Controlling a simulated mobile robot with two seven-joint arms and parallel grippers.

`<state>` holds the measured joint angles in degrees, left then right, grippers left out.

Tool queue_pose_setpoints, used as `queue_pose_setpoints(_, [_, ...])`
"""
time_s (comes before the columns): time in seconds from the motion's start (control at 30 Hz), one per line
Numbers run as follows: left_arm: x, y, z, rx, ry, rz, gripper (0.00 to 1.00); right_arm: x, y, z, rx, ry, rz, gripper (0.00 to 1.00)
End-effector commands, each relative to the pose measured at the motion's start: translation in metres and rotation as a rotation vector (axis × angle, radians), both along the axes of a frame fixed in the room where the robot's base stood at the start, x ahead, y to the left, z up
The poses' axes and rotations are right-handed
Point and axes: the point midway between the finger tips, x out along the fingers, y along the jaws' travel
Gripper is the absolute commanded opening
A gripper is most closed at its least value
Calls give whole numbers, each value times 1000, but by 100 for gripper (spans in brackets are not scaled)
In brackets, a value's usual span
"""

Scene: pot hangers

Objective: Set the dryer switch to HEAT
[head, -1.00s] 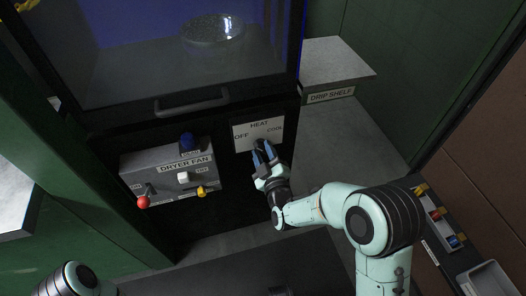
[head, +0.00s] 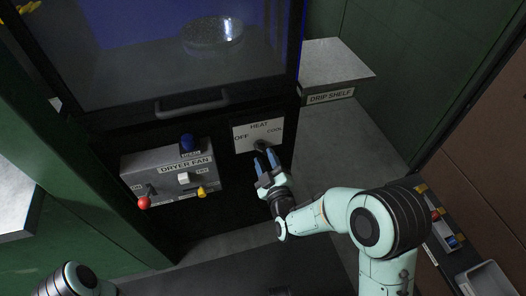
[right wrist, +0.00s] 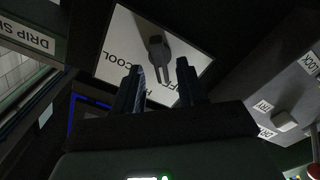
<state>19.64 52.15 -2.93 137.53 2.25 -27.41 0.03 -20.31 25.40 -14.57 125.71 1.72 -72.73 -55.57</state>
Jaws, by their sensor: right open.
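The dryer switch is a dark knob (head: 261,145) on a white plate (head: 243,147) lettered OFF at left, HEAT at top and COOL at right. In the right wrist view the plate appears upside down. There the knob (right wrist: 157,47) has a narrow forked end pointing down the picture, toward the HEAT side; a finger hides part of that lettering. My right gripper (head: 266,157) is open and empty, its blue-grey fingertips just below the knob in the head view. In the right wrist view the fingers (right wrist: 158,67) stand on either side of the forked end. My left gripper is out of view.
A grey DRYER FAN box (head: 165,172) with red, blue, white and yellow controls stands left of the plate. Above is a glass-fronted cabinet with a bar handle (head: 192,105). The DRIP SHELF (head: 335,68) is at upper right. Dark floor lies below.

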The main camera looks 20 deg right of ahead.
Motion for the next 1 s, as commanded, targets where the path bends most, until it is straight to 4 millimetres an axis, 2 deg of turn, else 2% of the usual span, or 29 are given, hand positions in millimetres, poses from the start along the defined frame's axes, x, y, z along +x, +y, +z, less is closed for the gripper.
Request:
queue_pose_setpoints(0.13, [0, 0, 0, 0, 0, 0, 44, 0, 0, 0, -57, -3, 1, 40])
queue_pose_setpoints(0.4, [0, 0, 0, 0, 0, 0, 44, 0, 1, 0, -481, -17, 1, 40])
queue_pose_setpoints(0.53, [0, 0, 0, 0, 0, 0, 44, 0, 0, 0, -588, -20, 0, 40])
queue_pose_setpoints(0.83, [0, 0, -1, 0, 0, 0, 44, 0, 0, 0, -592, -20, -1, 40])
queue_pose_setpoints(0.93, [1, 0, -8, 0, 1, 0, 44, 1, -1, -1, -495, -18, -2, 40])
queue_pose_setpoints(1.0, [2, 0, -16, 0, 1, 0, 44, 1, -2, -2, -369, -14, -4, 40])
